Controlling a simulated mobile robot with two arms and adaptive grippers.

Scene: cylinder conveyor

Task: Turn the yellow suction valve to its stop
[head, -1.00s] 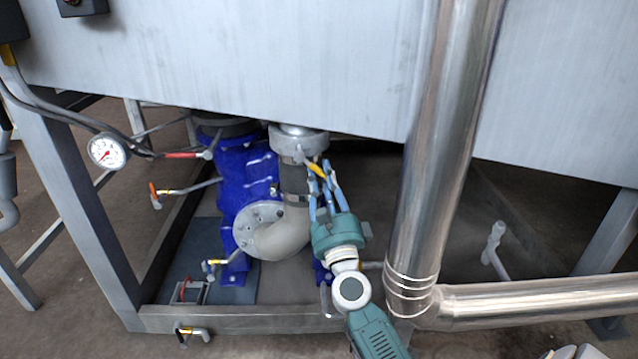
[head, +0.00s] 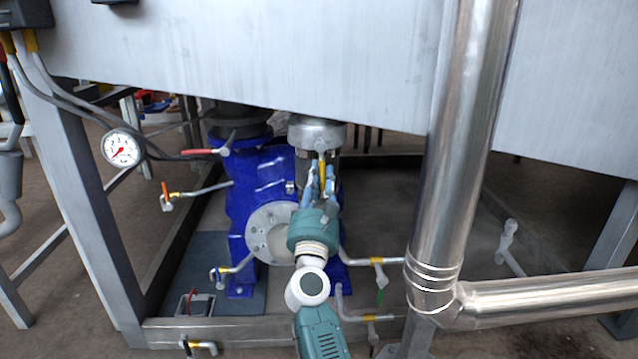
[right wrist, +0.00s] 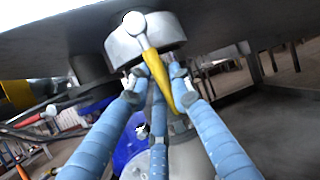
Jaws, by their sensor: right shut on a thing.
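The yellow suction valve handle (head: 321,166) sits on the grey valve body (head: 316,134) under the tank, above the pump's suction pipe. In the head view it points toward me, nearly straight down the picture. In the right wrist view the yellow lever (right wrist: 157,76) runs from its pale pivot down between the blue fingers. My right gripper (head: 319,182) is shut on the lever, with blue fingers on both sides of it; the gripper also shows in the right wrist view (right wrist: 156,84). The fingers and wrist hide part of the suction pipe. My left gripper is not in view.
The blue pump (head: 256,190) stands left of my right gripper, with a red-handled valve (head: 205,152) and a pressure gauge (head: 122,148) farther left. A thick steel pipe (head: 455,180) rises at right. The tank's underside (head: 240,60) hangs just above the valve.

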